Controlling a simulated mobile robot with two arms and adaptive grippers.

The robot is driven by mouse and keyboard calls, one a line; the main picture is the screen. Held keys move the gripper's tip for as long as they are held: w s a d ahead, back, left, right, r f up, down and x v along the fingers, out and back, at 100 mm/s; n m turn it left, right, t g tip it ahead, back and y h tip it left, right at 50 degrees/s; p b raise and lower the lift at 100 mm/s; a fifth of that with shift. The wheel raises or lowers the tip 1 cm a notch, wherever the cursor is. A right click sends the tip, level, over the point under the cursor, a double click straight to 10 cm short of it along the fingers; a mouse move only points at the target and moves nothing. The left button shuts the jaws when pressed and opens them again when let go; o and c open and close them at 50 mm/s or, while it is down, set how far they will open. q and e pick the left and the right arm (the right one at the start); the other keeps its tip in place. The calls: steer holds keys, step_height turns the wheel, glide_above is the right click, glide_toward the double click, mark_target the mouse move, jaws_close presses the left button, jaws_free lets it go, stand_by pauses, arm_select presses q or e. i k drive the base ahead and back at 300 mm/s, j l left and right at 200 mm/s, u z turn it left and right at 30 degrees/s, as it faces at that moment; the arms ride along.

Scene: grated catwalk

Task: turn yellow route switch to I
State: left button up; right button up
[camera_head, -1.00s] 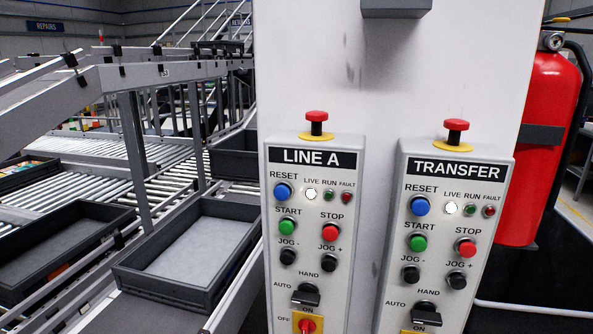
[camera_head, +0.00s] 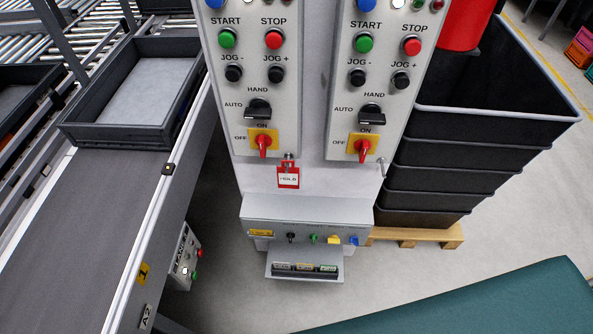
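A small yellow knob (camera_head: 334,239) sits on the front of a low grey box (camera_head: 306,208) at the foot of the white column. It is in a row with a black knob (camera_head: 291,237), a green knob (camera_head: 313,238) and a blue knob (camera_head: 353,240). The yellow knob is too small to read its position, and I cannot read any marks around it. A yellow label (camera_head: 260,233) is at the left of the row. Neither of my grippers is in view.
Two control panels with red handles on yellow plates (camera_head: 263,142) (camera_head: 364,147) are above the box. A red padlock tag (camera_head: 288,176) hangs between. A small shelf (camera_head: 303,271) sticks out below. A conveyor (camera_head: 95,225) runs at left, stacked black crates (camera_head: 470,150) stand right, and a teal surface (camera_head: 490,305) is in front.

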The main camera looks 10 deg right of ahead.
mark_target(335, 238)
steer(key=z, duration=0.85)
